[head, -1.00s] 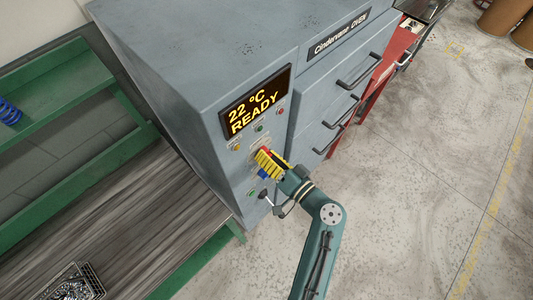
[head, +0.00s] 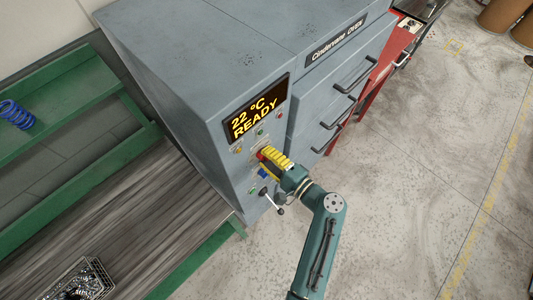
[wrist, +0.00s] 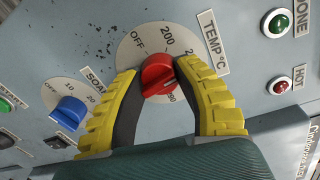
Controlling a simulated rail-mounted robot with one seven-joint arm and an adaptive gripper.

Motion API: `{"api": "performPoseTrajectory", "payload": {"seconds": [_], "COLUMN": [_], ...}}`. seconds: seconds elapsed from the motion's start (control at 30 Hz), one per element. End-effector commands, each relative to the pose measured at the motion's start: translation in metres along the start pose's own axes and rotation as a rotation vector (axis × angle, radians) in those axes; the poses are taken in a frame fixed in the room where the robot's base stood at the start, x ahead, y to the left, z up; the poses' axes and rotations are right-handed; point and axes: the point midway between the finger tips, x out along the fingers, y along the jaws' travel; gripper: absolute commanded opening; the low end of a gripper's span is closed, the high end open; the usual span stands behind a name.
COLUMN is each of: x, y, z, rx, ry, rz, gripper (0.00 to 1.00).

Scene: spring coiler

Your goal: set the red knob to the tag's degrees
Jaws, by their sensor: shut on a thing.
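The red knob (wrist: 158,72) sits on a pale round dial marked OFF, 200 and further numbers partly hidden, beside a TEMP °C label (wrist: 212,43). My gripper (wrist: 158,80) has its yellow, dark-padded fingers on both sides of the red knob and is shut on it. In the head view my gripper (head: 268,158) is at the oven's front panel, and a bit of the red knob (head: 261,155) shows by its fingertips. The oven's display (head: 255,108) reads 22 °C READY. No tag with degrees is readable in these frames.
A blue SOAK knob (wrist: 69,110) is left of my gripper, with a green START button (wrist: 5,105) beyond it. A green DONE lamp (wrist: 278,23) and a red HOT lamp (wrist: 280,86) are at right. A black-knobbed lever (head: 264,191) is below my gripper.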

Motion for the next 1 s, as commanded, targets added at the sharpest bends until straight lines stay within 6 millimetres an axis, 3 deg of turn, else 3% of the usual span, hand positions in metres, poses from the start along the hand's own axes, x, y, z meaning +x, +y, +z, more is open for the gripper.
{"api": "performPoseTrajectory", "payload": {"seconds": [0.4,0.87,0.9,1.0], "x": [0.0005,0.0006,0.0006,0.0005], "y": [-0.0035,-0.0033,-0.0034,-0.0028], "z": [0.0001,0.0001,0.0001,0.0], "rx": [0.15,0.161,0.16,0.161], "ry": [-0.013,-0.014,-0.014,-0.013], "rz": [-0.002,-0.002,-0.002,-0.002], "gripper": [0.0,0.0,0.4,0.59]}}
